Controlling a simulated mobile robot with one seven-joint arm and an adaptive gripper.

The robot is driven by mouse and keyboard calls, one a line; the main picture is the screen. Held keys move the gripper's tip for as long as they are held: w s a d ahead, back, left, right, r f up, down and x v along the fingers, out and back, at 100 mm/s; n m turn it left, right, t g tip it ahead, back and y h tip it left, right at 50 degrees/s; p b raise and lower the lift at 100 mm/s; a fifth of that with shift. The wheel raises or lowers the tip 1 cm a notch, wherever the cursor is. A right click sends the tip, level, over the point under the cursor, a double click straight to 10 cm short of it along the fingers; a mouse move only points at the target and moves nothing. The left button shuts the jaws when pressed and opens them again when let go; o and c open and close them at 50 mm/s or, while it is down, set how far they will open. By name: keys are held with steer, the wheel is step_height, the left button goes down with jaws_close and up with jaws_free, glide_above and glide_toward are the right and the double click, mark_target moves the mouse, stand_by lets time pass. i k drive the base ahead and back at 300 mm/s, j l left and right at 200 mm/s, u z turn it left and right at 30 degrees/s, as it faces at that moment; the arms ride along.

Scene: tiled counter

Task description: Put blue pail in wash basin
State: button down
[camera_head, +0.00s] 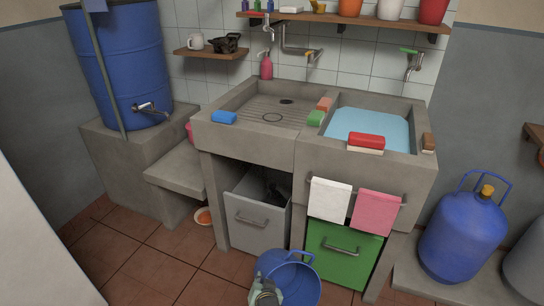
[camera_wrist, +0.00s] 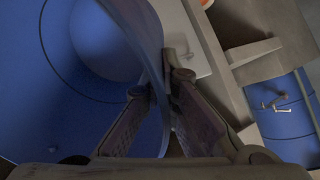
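The blue pail (camera_head: 300,284) is at the bottom middle of the head view, in front of the counter, with its mouth facing up; its lower part is cut off. My gripper (camera_head: 266,290) is at the pail's left side. In the wrist view the blue pail (camera_wrist: 90,110) fills the left, and its thin wall passes between the fingers of my gripper (camera_wrist: 160,88), which is closed on it. The concrete wash basin (camera_head: 255,148) has a ribbed left part with a dark drain and a right part holding light-blue water (camera_head: 370,125).
On the basin's rims lie a blue sponge (camera_head: 224,117), a green sponge (camera_head: 316,118) and a red brush (camera_head: 366,141). White (camera_head: 329,200) and pink (camera_head: 376,211) towels hang in front. A grey drawer (camera_head: 257,218) stands open below. A blue gas cylinder (camera_head: 463,235) stands right.

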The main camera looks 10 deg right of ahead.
mark_target(271, 118)
steer(key=i+j+z, duration=0.1)
steer(key=j, duration=0.25)
steer(key=i+j, duration=0.25)
steer(key=i+j+z, duration=0.15)
steer(key=j, duration=0.25)
